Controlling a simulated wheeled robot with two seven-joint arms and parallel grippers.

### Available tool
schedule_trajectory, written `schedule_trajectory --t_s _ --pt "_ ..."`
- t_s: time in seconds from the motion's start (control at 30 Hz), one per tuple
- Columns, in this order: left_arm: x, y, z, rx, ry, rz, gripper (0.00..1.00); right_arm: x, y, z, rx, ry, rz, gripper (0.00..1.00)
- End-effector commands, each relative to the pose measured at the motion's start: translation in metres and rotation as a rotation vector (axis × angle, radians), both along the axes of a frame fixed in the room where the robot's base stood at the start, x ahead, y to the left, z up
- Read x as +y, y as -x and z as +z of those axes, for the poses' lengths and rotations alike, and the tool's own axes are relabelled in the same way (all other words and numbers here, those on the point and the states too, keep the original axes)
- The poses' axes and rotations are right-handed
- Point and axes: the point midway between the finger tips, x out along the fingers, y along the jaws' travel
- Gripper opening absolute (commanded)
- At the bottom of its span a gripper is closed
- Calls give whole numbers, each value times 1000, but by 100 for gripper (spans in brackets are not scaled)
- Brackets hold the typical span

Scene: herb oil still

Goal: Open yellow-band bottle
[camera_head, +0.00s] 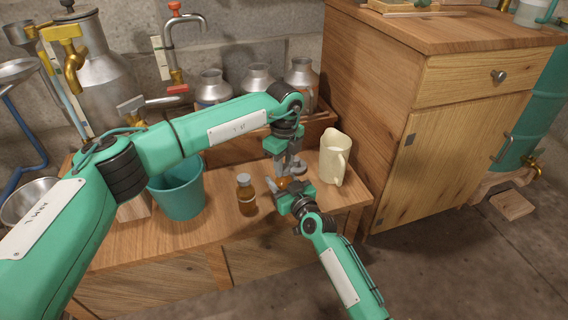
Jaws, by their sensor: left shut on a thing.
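An amber bottle (284,183) stands on the wooden bench, mostly hidden between my two grippers. I cannot make out a yellow band on it. My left gripper (288,168) points down from above and is shut at the bottle's top, on what seems to be its cap, which the fingers hide. My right gripper (280,188) reaches in from the front right at the bottle's body. One finger shows on the bottle's left side; whether the jaws press on it is unclear. A second amber bottle (246,197) with a grey cap stands upright and apart to the left.
A cream jug (335,158) stands close on the right. A teal bucket (177,192) is on the left. Several metal cans (257,78) stand in a wooden crate behind. A wooden cabinet (450,140) rises at the right. The bench's front edge is near.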

Motion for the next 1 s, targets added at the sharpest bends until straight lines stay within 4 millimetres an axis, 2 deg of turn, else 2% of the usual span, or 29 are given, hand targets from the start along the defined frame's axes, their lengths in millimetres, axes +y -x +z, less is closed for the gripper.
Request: schedule_trajectory --t_s 0.2,1.0 --pt "0 -1 0 -1 0 220 4 1 0 0 1 1 1 0" --pt "0 -1 4 -2 -1 218 3 0 0 0 1 1 1 0"
